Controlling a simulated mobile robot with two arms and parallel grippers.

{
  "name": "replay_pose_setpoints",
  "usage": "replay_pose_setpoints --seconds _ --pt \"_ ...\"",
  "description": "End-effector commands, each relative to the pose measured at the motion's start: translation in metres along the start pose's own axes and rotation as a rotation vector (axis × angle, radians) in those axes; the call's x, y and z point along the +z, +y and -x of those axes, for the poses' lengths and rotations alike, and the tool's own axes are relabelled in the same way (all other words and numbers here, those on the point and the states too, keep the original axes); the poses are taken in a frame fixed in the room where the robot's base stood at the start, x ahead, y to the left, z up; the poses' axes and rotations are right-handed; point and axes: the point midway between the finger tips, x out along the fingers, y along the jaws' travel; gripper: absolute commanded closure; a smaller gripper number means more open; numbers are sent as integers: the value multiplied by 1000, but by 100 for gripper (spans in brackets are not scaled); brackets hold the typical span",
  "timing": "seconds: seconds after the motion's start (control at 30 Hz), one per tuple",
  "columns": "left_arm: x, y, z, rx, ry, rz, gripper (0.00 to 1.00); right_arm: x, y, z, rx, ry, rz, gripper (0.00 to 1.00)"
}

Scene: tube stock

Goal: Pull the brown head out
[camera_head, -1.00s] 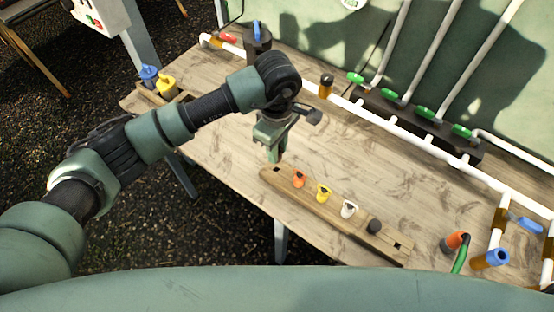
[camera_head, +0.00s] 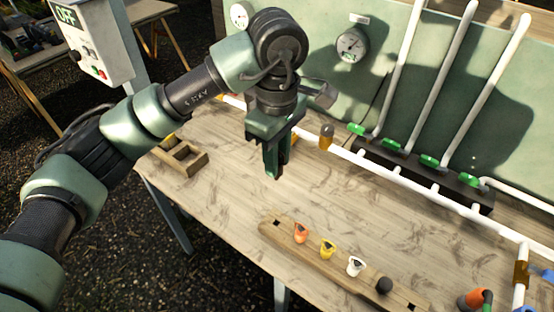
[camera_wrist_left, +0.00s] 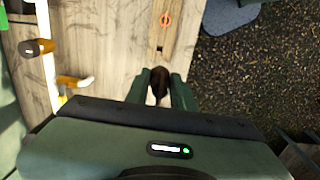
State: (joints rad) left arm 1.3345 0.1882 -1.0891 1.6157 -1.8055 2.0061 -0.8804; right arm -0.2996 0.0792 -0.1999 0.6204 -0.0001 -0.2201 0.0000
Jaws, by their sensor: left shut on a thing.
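The wooden rack (camera_head: 345,268) lies on the bench, with an empty square hole near its left end. Orange (camera_head: 301,234), yellow (camera_head: 327,250), white (camera_head: 355,266) and black (camera_head: 384,285) heads stand in a row in it. My left gripper (camera_head: 273,176) is above and behind the rack's left end. In the left wrist view, its fingers are shut on the dark brown head (camera_wrist_left: 160,80). The rack's hole and the orange head (camera_wrist_left: 165,20) lie beyond it there. The brown head is hidden in the head view. My right gripper is not in view.
A brown-topped fitting (camera_head: 326,137) stands at the white pipe (camera_head: 390,178) along the bench's back. Green-handled valves (camera_head: 393,146) are behind it. A small wooden box (camera_head: 178,158) sits at the bench's left. The bench between rack and pipe is clear.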

Motion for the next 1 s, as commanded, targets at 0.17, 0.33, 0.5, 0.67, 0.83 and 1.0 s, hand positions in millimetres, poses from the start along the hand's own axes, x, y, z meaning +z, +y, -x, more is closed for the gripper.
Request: replay_pose_setpoints --seconds 0.17,0.33,0.5,0.67,0.83,1.0 --pt "0 0 2 1 0 0 100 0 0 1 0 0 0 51" --pt "0 0 10 1 1 0 100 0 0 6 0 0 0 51" --pt "0 0 19 2 1 1 100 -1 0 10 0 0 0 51" --pt "0 0 27 1 0 1 100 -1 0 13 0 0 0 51" --pt "0 0 35 1 1 1 100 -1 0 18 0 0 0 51" --pt "0 0 44 1 1 0 100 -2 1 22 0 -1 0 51"
